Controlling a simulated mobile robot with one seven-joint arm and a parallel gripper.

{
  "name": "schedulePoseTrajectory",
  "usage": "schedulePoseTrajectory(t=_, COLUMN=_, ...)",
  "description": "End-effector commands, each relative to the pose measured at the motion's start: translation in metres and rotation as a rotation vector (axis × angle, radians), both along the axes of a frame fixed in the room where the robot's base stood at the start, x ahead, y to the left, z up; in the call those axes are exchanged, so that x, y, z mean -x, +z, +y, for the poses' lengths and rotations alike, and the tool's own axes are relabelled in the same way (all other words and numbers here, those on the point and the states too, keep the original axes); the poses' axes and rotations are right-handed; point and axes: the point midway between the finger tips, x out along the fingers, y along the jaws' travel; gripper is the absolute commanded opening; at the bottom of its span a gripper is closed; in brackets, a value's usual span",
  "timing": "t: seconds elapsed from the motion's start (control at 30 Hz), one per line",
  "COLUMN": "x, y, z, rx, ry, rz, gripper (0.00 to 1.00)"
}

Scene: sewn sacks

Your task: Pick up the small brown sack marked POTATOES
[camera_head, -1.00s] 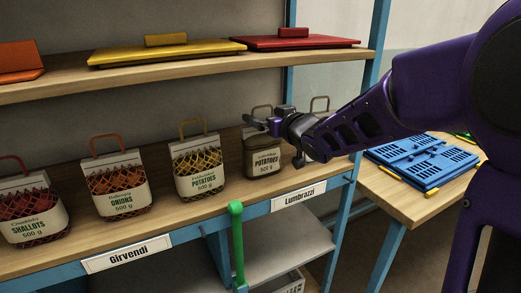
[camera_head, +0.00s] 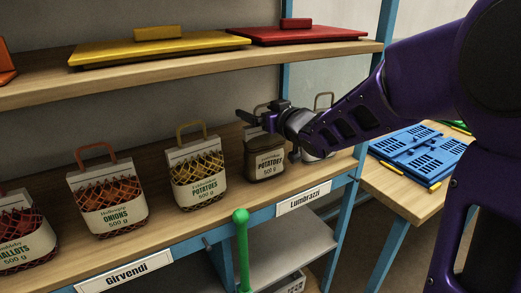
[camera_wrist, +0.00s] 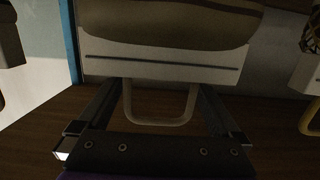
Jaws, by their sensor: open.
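The small brown sack marked POTATOES (camera_head: 264,163) stands upright on the wooden shelf, fourth from the left, with a white header and a pale loop handle. My gripper (camera_head: 262,117) is at the top of this sack and hides part of its header and handle. In the wrist view the sack (camera_wrist: 170,25) appears upside down, with its handle (camera_wrist: 160,122) hanging between the two spread fingers of my gripper (camera_wrist: 160,105). The fingers are open on either side of the handle. I cannot tell whether they touch the header.
A yellow-netted POTATOES sack (camera_head: 197,180) stands just left, with an ONIONS sack (camera_head: 110,205) and a SHALLOTS sack (camera_head: 20,245) beyond. Another sack (camera_head: 318,150) stands close on the right, partly behind my arm. An upper shelf (camera_head: 200,80) with flat lids lies above.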

Motion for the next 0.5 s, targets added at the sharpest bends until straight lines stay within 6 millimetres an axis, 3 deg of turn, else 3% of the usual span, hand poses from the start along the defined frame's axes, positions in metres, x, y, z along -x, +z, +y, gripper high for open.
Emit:
schedulePoseTrajectory(t=0.2, x=0.0001, y=-0.0001, z=-0.0003, rx=0.0, ry=0.0, rz=0.0, gripper=1.0)
schedulePoseTrajectory(t=0.5, x=0.0, y=0.0, z=-0.0002, rx=0.0, ry=0.0, rz=0.0, gripper=0.46)
